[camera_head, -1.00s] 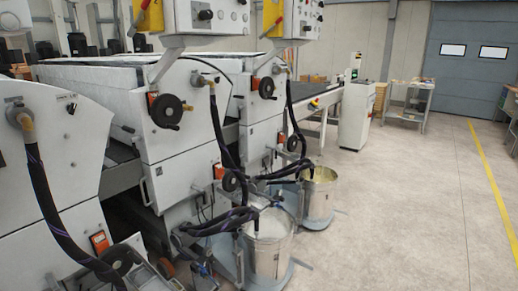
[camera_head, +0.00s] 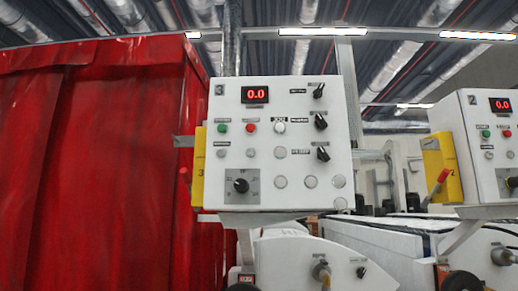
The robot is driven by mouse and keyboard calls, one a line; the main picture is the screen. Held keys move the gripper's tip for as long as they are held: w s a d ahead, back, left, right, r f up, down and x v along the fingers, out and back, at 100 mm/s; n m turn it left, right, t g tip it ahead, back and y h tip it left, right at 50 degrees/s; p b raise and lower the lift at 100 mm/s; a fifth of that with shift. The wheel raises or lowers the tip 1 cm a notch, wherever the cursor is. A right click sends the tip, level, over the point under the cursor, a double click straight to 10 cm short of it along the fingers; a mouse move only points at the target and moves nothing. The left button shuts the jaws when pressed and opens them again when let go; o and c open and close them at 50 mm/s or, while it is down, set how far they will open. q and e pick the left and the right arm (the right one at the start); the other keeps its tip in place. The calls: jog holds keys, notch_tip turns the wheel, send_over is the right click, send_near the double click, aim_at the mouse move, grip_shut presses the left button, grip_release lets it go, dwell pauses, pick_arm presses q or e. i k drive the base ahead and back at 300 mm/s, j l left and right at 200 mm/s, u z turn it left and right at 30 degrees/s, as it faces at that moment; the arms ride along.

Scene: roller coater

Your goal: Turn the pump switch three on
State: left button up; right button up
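The white control panel marked 3 (camera_head: 270,165) faces me in the middle of the head view. Its red display (camera_head: 254,95) reads 0.0. Three black rotary switches run down its right side: a top switch (camera_head: 318,90), a middle switch (camera_head: 320,121) and a lower switch (camera_head: 322,153). The middle and lower handles look tilted toward the upper left. Their labels are too small to read surely, so I cannot tell which is the pump switch. A larger black dial (camera_head: 240,186) sits at lower left. Neither of my grippers is in view.
A yellow plate marked 3 (camera_head: 199,168) is on the panel's left side. A red curtain (camera_head: 95,165) fills the left. A second panel marked 2 (camera_head: 485,150) stands at the right. White machine housings (camera_head: 300,262) lie below.

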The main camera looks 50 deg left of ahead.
aim_at(322, 154)
jog(key=u, duration=1.55)
jog(key=l, duration=0.6)
